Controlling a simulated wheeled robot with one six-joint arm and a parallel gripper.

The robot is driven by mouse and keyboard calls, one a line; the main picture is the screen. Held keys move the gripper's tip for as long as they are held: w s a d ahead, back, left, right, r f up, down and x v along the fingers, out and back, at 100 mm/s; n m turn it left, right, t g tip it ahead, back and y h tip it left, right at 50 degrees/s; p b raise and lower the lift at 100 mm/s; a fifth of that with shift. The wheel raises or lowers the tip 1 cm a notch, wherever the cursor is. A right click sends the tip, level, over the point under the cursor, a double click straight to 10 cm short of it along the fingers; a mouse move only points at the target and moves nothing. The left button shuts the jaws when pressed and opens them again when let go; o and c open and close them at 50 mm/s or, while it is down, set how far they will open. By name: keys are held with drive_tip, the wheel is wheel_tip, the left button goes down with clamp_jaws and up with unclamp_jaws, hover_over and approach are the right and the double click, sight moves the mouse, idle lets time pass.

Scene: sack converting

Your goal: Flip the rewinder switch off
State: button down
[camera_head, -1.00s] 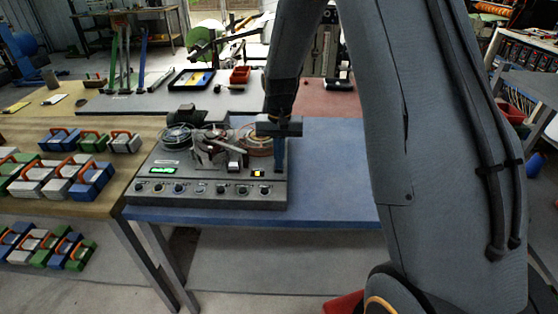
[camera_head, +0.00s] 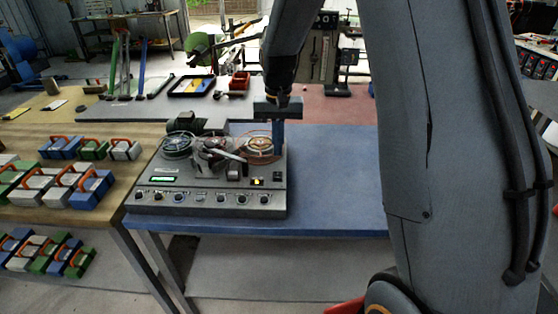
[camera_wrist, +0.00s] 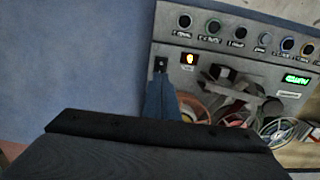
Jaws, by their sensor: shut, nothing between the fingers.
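The rewinder appears to be the grey machine (camera_head: 205,198) with reels and a front panel on the blue table. A small dark switch (camera_head: 277,178) sits at its right end, beside a switch lit amber (camera_head: 257,182). The wrist view also shows the dark switch (camera_wrist: 160,64) and the amber one (camera_wrist: 188,59). I cannot read their labels or tell the dark switch's position. My gripper (camera_head: 277,148) points down behind and above the dark switch, with a gap in the head view. Its blue fingers (camera_wrist: 159,84) are shut and empty.
A row of round knobs (camera_head: 220,199) runs along the machine's front edge. A green display (camera_wrist: 297,80) is lit. The blue table (camera_head: 335,180) is clear to the right. Small boxes with orange handles (camera_head: 92,188) stand on the wooden table at left.

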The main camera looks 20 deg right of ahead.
drive_tip(key=shift+r+b, duration=0.65)
drive_tip(key=shift+r, duration=2.1)
drive_tip(key=s+f+n+b, duration=0.1)
drive_tip(key=s+f, duration=0.3)
drive_tip(key=s, duration=0.6)
drive_tip(key=s+f+n+t+b, duration=0.1)
drive_tip(key=s+f, duration=0.3)
drive_tip(key=s, duration=0.7)
drive_tip(key=shift+f+n+t+b, duration=0.3)
drive_tip(key=shift+f+n, duration=0.1)
drive_tip(key=shift+n, duration=0.4)
